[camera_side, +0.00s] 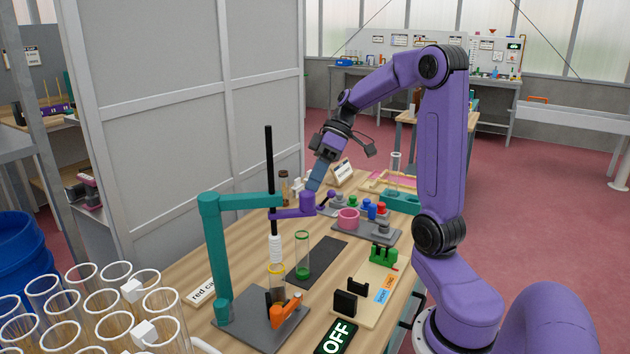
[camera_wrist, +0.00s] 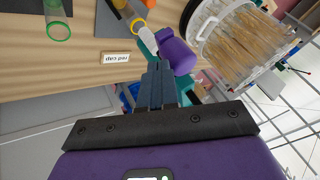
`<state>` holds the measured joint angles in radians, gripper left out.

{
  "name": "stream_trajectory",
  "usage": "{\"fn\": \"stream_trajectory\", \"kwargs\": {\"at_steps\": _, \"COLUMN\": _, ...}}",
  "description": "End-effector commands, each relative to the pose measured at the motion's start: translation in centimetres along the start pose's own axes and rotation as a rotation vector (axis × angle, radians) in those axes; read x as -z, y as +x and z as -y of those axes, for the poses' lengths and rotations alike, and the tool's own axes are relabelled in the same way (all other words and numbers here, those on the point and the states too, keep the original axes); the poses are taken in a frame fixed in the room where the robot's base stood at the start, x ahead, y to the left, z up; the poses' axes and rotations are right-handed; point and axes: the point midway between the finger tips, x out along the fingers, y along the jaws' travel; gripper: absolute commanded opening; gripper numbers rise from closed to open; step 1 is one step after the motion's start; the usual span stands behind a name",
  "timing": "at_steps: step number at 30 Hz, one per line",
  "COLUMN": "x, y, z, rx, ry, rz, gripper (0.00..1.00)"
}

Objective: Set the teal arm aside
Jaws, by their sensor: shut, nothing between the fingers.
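The teal arm (camera_side: 245,200) extends right from the top of an upright teal post on a grey base plate. Its end is beside an upright black rod (camera_side: 269,160). A purple piece with a thick upright cylinder (camera_side: 307,202) sits at that end, and the cylinder shows in the wrist view (camera_wrist: 177,55). A teal part (camera_wrist: 190,95) shows partly behind my fingers there. My gripper (camera_side: 314,187) is shut and empty, with its blue-grey fingertips right at the cylinder. I cannot tell whether they touch it. Below the rod are a white ribbed piece (camera_side: 275,248) and a yellow-ringed tube (camera_side: 277,278).
A green-based tube (camera_side: 302,255) stands nearby on a dark mat. Several clear tubes (camera_side: 85,310) fill the front left. A "red cap" label (camera_side: 201,291) lies beside the post. A grey tray (camera_side: 366,228) holds small coloured items. A grey partition stands behind the table.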

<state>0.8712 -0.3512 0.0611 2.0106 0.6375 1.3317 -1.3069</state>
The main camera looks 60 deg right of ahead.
Motion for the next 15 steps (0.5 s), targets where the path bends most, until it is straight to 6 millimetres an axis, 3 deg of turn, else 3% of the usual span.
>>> {"fn": "stream_trajectory", "kwargs": {"at_steps": 15, "x": -0.2, "y": 0.14, "z": 0.55, "rx": -0.011, "ry": 0.017, "rz": -0.01, "gripper": 0.0}}
